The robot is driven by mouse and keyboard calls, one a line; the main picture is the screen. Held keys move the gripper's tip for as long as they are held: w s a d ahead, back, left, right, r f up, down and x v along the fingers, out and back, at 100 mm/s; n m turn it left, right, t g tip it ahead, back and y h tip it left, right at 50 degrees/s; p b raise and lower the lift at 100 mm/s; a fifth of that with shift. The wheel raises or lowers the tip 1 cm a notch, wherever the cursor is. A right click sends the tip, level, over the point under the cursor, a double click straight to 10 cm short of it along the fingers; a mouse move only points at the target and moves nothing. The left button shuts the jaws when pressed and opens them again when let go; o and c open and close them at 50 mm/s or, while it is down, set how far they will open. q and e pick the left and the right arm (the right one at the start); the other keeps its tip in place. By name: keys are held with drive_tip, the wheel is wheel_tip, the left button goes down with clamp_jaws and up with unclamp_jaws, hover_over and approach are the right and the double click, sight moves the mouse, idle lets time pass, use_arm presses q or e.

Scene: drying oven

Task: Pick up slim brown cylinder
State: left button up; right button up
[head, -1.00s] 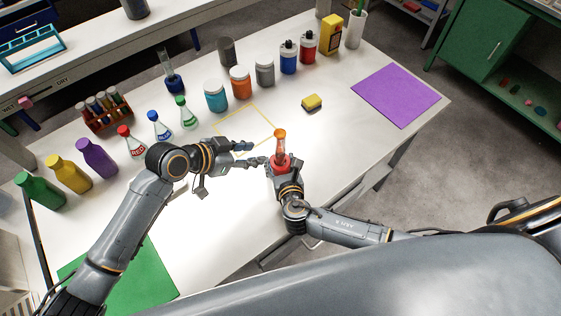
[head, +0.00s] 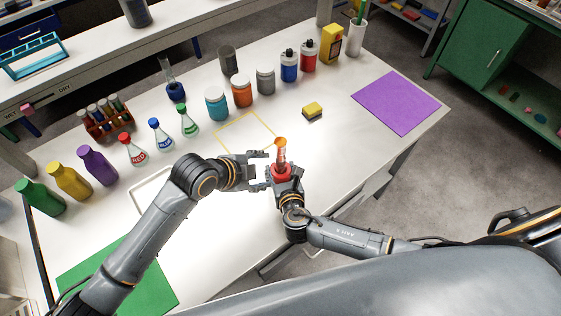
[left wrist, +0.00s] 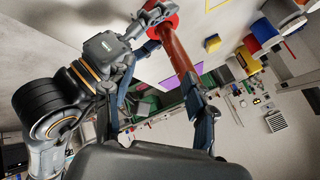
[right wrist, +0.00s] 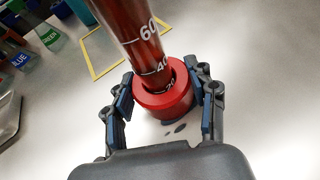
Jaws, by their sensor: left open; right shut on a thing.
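The slim brown cylinder (head: 281,156) stands roughly upright in my right gripper, with white graduation marks and a red collar-like base. My right gripper (head: 281,177) is shut on that red base; the right wrist view shows a finger on each side of the red base (right wrist: 165,102). My left gripper (head: 267,167) is open just left of the cylinder. In the left wrist view, the cylinder (left wrist: 178,52) passes between the spread left fingers; I cannot tell whether they touch it. In the head view, the fingers partly cover the red base.
A yellow square outline (head: 245,133) lies on the white table behind the grippers. A yellow sponge (head: 312,109), purple mat (head: 396,103) and green mat (head: 120,280) lie around. Labelled flasks (head: 160,133) and jars (head: 241,90) line the back. A white tray (head: 139,201) lies left, partly behind my left arm.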

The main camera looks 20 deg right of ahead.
sight(280, 148)
use_arm(q)
wheel_tip(280, 148, up, 6)
drive_tip(key=s+d+m+t+y, duration=0.3)
drive_tip(key=m+t, duration=0.3)
drive_tip(key=m, duration=1.2)
drive_tip(key=x, duration=1.1)
drive_tip(key=shift+w+f, duration=0.1)
drive_tip(key=shift+w, duration=0.25)
clamp_jaws()
